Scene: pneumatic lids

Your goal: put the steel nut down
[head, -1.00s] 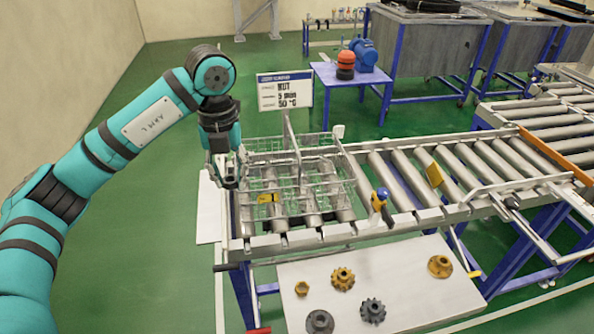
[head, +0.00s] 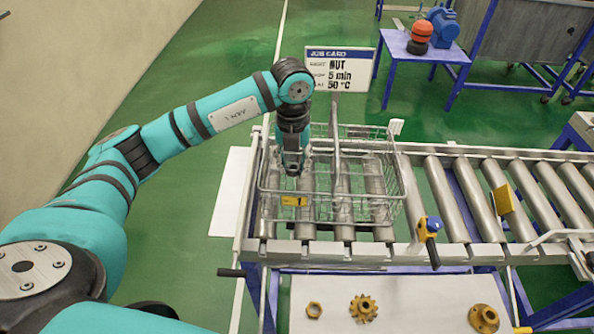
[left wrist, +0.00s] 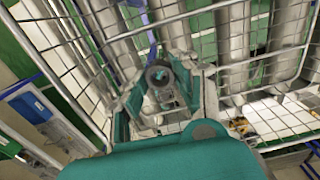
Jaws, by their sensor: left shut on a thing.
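My left gripper (head: 292,168) points down into the left half of a wire basket (head: 325,206) on the roller conveyor. In the left wrist view the gripper (left wrist: 162,80) is shut on a grey ring-shaped piece, the steel nut (left wrist: 172,80). The basket's wire mesh (left wrist: 75,75) surrounds the fingers there, with rollers visible beyond. In the head view the nut is too small and covered to make out clearly. I cannot tell whether it touches the basket floor. My right gripper is not in view.
A job card sign (head: 340,70) reading NUT, 5 min, 50 °C stands at the basket. A blue-topped valve handle (head: 430,228) is right of it. Brass parts, including a gear (head: 363,307), lie on a white board (head: 410,300) in front.

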